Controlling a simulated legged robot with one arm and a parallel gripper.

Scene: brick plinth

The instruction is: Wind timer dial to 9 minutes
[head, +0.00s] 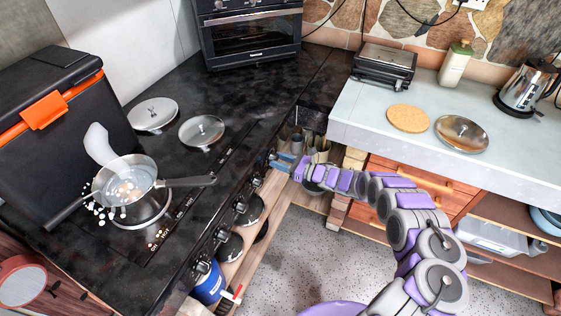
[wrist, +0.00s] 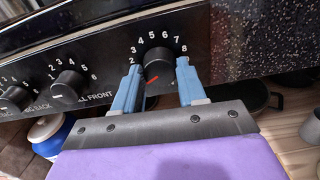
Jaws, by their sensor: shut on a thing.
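A dark round dial (wrist: 158,60) sits on the black front panel of the stove, with numbers from 2 to 8 readable around its top. A red mark on it shows at its lower part, slanting to the lower left. Numbers lower down are hidden or not readable. My gripper (wrist: 160,70) has its two blue fingers on either side of this dial, closed on it. In the head view my gripper (head: 284,163) reaches the far part of the stove's front panel, and the dial there is mostly hidden.
More knobs (wrist: 69,86) line the panel to the left. A pot (head: 132,185) with white bits stands on the stove, its handle (head: 190,182) pointing towards the front edge. A shelf with pans (head: 231,246) lies below. The pale counter (head: 360,115) is to the right.

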